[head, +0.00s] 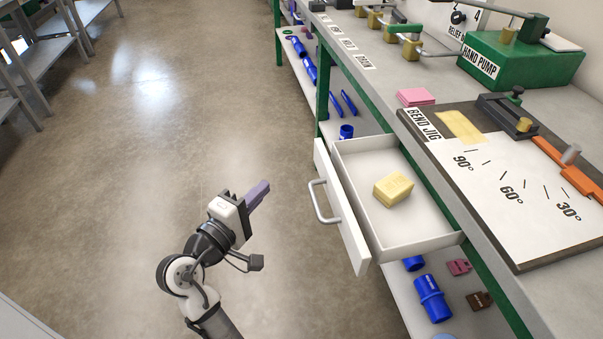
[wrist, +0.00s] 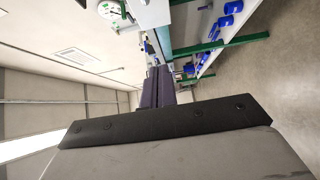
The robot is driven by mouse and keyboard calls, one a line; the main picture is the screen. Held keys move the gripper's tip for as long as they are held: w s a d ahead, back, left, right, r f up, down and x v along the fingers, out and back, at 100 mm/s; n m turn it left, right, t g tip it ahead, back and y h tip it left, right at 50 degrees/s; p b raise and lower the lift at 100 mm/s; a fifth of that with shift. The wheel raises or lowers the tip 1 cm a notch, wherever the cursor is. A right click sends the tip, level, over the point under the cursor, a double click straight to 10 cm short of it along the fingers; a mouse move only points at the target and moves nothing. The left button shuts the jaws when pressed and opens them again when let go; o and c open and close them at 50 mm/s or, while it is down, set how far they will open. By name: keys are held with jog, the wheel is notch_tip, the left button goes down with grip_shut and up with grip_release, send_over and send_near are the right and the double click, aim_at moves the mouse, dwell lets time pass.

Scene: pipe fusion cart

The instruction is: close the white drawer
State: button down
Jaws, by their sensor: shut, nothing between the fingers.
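The white drawer (head: 349,239) stands pulled out from under the bench in the head view, with a grey bar handle (head: 322,202) on its front. A yellow block (head: 393,189) lies inside it. My gripper (head: 262,187) is to the left of the drawer front, apart from the handle, with its purple fingers shut and empty. In the wrist view my gripper's fingers (wrist: 158,86) are together. I cannot make out the drawer in the wrist view.
The green-framed bench carries a bend jig board (head: 520,200), pink pads (head: 416,97) and a green hand pump (head: 522,60). Blue cylinders (head: 432,298) lie on the lower shelf. Grey shelving (head: 68,45) stands at the far left. The floor left of the drawer is clear.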

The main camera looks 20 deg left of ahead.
jog(key=w+d+p, duration=0.1)
jog(key=w+d, duration=0.4)
jog(key=w, duration=0.7)
jog(key=shift+p, duration=0.35)
jog(key=shift+d, duration=0.15)
